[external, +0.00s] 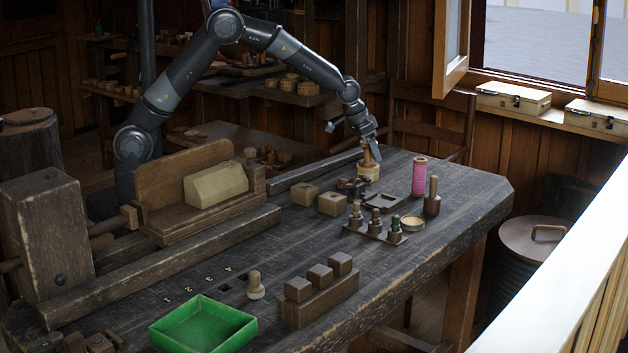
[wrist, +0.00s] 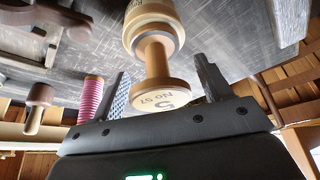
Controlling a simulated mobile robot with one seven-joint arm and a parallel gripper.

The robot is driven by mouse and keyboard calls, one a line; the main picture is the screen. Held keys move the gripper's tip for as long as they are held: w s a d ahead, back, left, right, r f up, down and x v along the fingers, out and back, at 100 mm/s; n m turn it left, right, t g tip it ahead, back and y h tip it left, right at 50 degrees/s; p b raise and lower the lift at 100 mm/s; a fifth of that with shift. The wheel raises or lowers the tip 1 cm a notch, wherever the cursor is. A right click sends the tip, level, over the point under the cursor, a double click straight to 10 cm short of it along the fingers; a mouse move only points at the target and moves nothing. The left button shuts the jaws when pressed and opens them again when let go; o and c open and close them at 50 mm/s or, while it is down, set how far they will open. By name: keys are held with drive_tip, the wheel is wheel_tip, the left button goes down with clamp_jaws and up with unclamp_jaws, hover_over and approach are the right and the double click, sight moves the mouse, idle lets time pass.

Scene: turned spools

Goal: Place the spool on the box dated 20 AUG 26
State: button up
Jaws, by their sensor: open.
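A turned wooden spool (external: 368,158) stands upright on a wider pale round piece (external: 369,172) on the workbench. In the wrist view the spool (wrist: 157,62) shows a narrow stem and a flat end disc with dark printed marks, among them a 5. My gripper (external: 371,148) is at the top of the spool, and its open fingers (wrist: 160,80) lie on either side of it, with gaps visible. Two cream latched boxes, one left (external: 513,98) and one right (external: 597,117), rest on the window ledge. I cannot read a date on either.
A pink thread spool (external: 419,177) and a dark wooden peg (external: 432,196) stand to the right. Small blocks (external: 332,203), a peg rack (external: 375,228) and a green tray (external: 203,324) occupy the bench. The open window sash (external: 451,45) is left of the boxes.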

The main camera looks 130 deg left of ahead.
drive_tip(key=shift+r, duration=0.1)
drive_tip(key=v, duration=1.2)
drive_tip(key=shift+r, duration=0.15)
drive_tip(key=d+r+m+t+h, duration=0.1)
drive_tip(key=d+r+m, duration=0.3)
drive_tip(key=d, duration=1.1)
drive_tip(key=d+r+m+t+h, duration=0.1)
drive_tip(key=d+r, duration=0.5)
drive_tip(key=d, duration=0.9)
drive_tip(key=s+d+f+m+t+h, duration=0.1)
drive_tip(key=s+d+m, duration=0.5)
drive_tip(key=s+d, duration=1.1)
drive_tip(key=d+f+h, duration=0.1)
drive_tip(key=d, duration=0.2)
drive_tip(key=shift+d, duration=0.25)
